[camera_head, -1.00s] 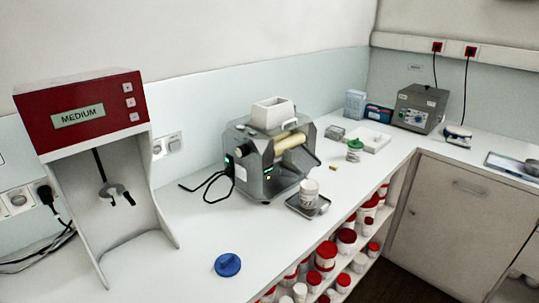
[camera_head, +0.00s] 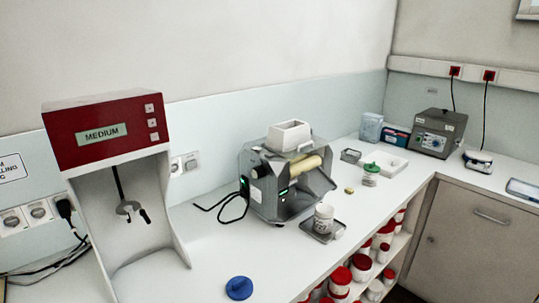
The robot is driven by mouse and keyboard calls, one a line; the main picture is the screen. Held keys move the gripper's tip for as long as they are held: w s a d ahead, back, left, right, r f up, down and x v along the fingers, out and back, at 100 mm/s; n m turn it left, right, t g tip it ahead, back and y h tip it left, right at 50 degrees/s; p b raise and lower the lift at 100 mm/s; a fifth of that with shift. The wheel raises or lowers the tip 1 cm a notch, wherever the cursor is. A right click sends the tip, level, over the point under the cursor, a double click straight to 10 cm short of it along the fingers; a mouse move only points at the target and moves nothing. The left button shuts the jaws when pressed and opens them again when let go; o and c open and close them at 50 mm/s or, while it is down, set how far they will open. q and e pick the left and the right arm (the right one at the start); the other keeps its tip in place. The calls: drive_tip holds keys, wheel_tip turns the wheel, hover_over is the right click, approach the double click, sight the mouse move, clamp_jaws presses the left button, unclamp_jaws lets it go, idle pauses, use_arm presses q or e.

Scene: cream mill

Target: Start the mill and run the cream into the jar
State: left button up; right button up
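The mill (camera_head: 268,187) is a grey machine with pale rollers (camera_head: 305,165), standing on the counter in the middle of the head view. A white hopper (camera_head: 288,136) sits on its top. Green lights (camera_head: 244,183) show on its left side. A small white jar (camera_head: 324,217) stands upright on a grey tray (camera_head: 337,231) in front of the mill. I cannot see inside the jar or the hopper. Neither of my grippers is in view.
A red-topped mixer (camera_head: 107,135) reading MEDIUM stands at the left. A blue lid (camera_head: 239,288) lies near the front edge. A green-lidded jar (camera_head: 370,173) and a grey device (camera_head: 437,132) stand further right. Red-lidded jars fill the shelf below. Black cables lie left of the mill.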

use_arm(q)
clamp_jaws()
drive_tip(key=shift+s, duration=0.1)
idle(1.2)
